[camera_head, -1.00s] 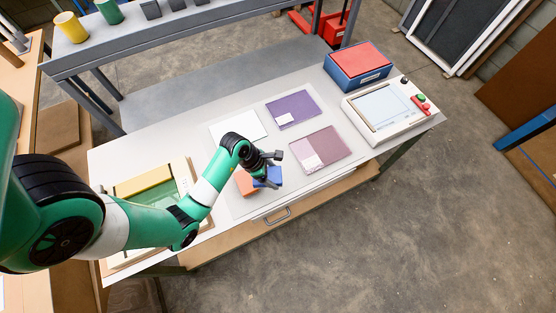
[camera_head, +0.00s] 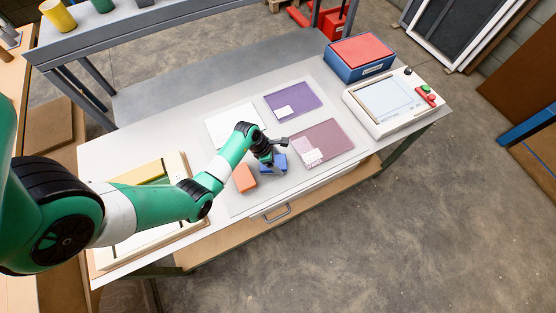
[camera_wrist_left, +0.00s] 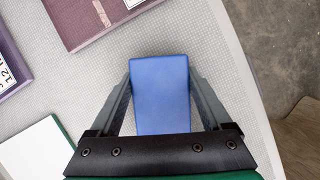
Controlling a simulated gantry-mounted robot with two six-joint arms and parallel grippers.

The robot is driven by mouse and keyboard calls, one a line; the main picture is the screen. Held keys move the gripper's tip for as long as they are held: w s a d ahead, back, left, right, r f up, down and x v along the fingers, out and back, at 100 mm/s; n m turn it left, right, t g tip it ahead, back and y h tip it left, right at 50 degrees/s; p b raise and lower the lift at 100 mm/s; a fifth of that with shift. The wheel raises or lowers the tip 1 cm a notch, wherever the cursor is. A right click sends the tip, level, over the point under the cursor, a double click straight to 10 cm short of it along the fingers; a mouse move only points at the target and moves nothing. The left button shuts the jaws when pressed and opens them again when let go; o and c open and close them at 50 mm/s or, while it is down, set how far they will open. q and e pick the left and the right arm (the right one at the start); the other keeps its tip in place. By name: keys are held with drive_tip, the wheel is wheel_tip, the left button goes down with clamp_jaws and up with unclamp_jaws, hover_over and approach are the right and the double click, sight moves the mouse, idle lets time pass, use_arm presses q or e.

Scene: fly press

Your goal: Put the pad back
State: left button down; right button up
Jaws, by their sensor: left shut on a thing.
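A blue pad (camera_head: 274,163), a small block, is between the fingers of my left gripper (camera_head: 268,158) on the worktable (camera_head: 350,190). In the left wrist view, the blue pad (camera_wrist_left: 160,95) sits lengthwise between the two fingers of the gripper (camera_wrist_left: 160,100), which is shut on it. I cannot tell whether its underside touches the table. An orange block (camera_head: 243,178) lies just left of it in the head view. My right gripper is not in view.
A mauve sheet (camera_head: 325,140), a purple sheet (camera_head: 293,98) and a white sheet (camera_head: 225,128) lie close by. A blue box with a red top (camera_head: 358,55) and a panel with buttons (camera_head: 390,103) stand at the right end. A wooden frame (camera_head: 180,165) lies at left.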

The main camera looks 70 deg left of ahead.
use_arm(q)
drive_tip(key=shift+f, duration=0.1)
unclamp_jaws()
drive_tip(key=shift+s+r, duration=0.1)
drive_tip(key=shift+r, duration=0.3)
drive_tip(key=p+v, duration=0.4)
drive_tip(key=v, duration=0.6)
drive_tip(key=shift+s+a+r, duration=0.1)
drive_tip(key=shift+a+r, duration=0.05)
drive_tip(key=shift+r, duration=0.05)
drive_tip(key=shift+s+r, duration=0.25)
drive_tip(key=shift+r, duration=0.15)
